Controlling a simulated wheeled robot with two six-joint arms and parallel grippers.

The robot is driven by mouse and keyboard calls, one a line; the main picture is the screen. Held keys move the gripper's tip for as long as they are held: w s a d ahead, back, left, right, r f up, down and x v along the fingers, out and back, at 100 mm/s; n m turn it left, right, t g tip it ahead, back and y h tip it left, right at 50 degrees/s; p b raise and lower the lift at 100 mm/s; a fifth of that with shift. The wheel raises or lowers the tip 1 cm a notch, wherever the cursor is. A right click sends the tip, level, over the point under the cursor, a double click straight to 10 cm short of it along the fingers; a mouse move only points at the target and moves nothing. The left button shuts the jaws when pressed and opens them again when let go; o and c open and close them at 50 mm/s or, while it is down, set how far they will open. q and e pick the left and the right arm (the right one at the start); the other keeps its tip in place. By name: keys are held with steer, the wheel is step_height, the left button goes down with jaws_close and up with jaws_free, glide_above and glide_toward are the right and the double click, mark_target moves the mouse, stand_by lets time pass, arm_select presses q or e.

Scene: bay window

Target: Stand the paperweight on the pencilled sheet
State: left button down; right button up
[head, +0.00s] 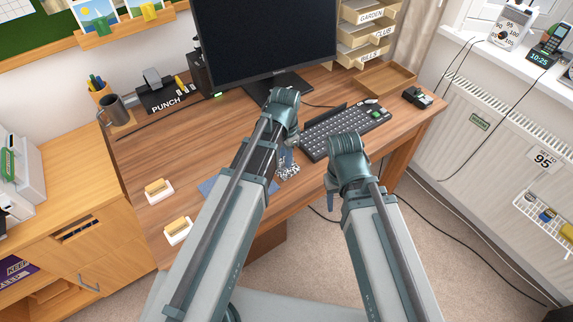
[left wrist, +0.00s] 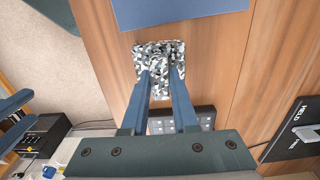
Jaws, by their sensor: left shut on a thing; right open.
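The paperweight (head: 289,172) is a speckled black, white and grey piece with a wide slab end and a narrower part. In the left wrist view the paperweight (left wrist: 158,49) has its narrower part between the two blue fingers of my left gripper (left wrist: 163,82), which is shut on it. I cannot tell whether it touches the desk. A plain blue sheet (left wrist: 180,9) lies just beyond the paperweight, apart from it in that view. In the head view the sheet (head: 208,187) is partly hidden by my left arm; no pencil marks are readable. My right gripper (head: 333,188) is open, near the desk's front edge.
A keyboard (head: 345,128) lies right of the paperweight, with the monitor (head: 265,40) behind. Two small white trays with yellow-brown blocks (head: 158,190) (head: 178,231) stand at the desk's left. A wooden tray (head: 385,78) is at back right.

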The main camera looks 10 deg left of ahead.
arm_select(q)
steer(key=shift+r+p, duration=0.85)
arm_select(e)
steer(key=shift+r, duration=0.9)
arm_select(q)
steer(key=shift+r+p, duration=1.65)
steer(key=shift+r, duration=0.05)
arm_select(e)
step_height(320, 180, up, 3)
steer(key=shift+r, duration=0.15)
